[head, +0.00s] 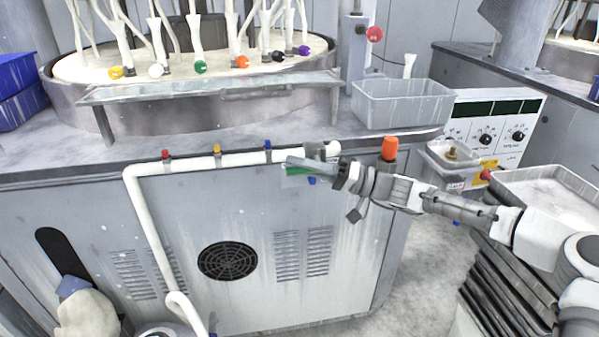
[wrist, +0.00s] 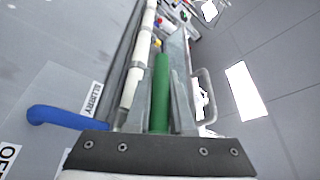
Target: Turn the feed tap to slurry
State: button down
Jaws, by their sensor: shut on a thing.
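My gripper (head: 294,164) is at the front of the bench, by the right end of a white pipe. In the wrist view my gripper (wrist: 160,65) is shut on a long green handle (wrist: 161,88), which lies lengthwise between the fingers. The green handle also shows below my gripper in the head view (head: 297,171). A blue handle (wrist: 55,115) points left, outside the jaws. A SLURRY label (wrist: 91,98) is beside it, and an OFF label (wrist: 9,158) is lower left. The tap's body is hidden by my gripper, so I cannot tell its exact setting.
The white pipe (head: 190,163) carries small red, yellow and blue fittings along the bench front. A grey bin (head: 403,104) stands on the bench. An orange-topped object (head: 390,148) is close behind my arm. A white tray (head: 553,195) is at right. Open floor (head: 420,250) lies below.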

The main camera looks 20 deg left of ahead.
jog(key=shift+r, duration=0.1)
dwell(0.4)
jog(key=c, duration=0.8)
grip_release()
jog(key=p+v, duration=0.1)
jog(key=v, duration=1)
jog(key=p+v, duration=0.1)
jog(key=v, duration=0.5)
jog(key=shift+s+d+f+p, duration=0.1)
jog(key=shift+d+f+p, duration=0.05)
jog(key=shift+f+p, duration=0.2)
